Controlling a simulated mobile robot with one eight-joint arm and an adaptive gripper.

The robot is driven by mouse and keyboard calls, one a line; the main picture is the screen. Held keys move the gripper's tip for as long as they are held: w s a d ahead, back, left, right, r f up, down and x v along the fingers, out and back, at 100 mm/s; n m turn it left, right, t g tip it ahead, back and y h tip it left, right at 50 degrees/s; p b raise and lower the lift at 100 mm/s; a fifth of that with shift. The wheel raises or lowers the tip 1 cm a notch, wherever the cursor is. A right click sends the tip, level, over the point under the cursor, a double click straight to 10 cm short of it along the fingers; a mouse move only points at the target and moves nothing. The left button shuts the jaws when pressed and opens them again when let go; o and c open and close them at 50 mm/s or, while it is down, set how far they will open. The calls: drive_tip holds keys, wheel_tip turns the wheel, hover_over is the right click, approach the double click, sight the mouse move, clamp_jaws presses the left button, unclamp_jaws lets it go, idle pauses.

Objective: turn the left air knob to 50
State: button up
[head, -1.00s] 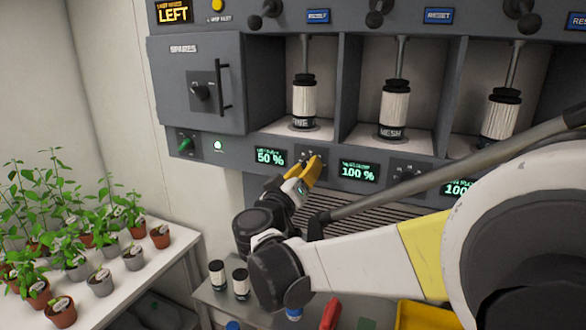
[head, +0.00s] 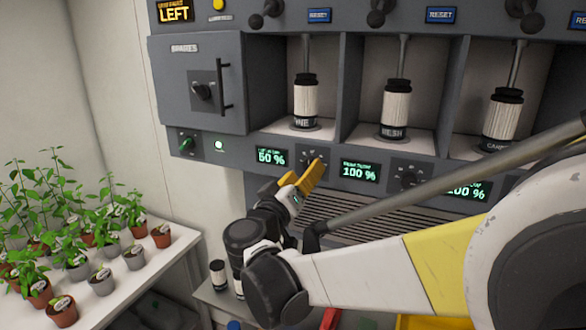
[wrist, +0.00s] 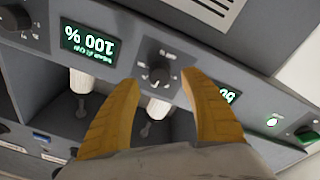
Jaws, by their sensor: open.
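The left air knob (head: 310,157) is a dark dial on the grey panel, just right of a green display (head: 271,157) that appears to read 50 %. My gripper (head: 311,172) is in front of and slightly below the knob, with yellow fingers partly covering it. In the wrist view, upside down, the knob (wrist: 158,73) shows between the spread fingertips (wrist: 159,81), which look apart from it. The fingers are open and empty. One finger partly hides the left display (wrist: 228,95) there.
A second display (head: 359,172) reads 100 %, with another knob (head: 408,178) to its right. Above are bays with white cylinders (head: 305,100). A vent grille (head: 345,220) lies below. Potted plants stand on a white table (head: 125,290) at left.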

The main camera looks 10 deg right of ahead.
drive_tip(key=r+v, duration=0.1)
drive_tip(key=v, duration=0.8)
drive_tip(key=shift+f, duration=0.5)
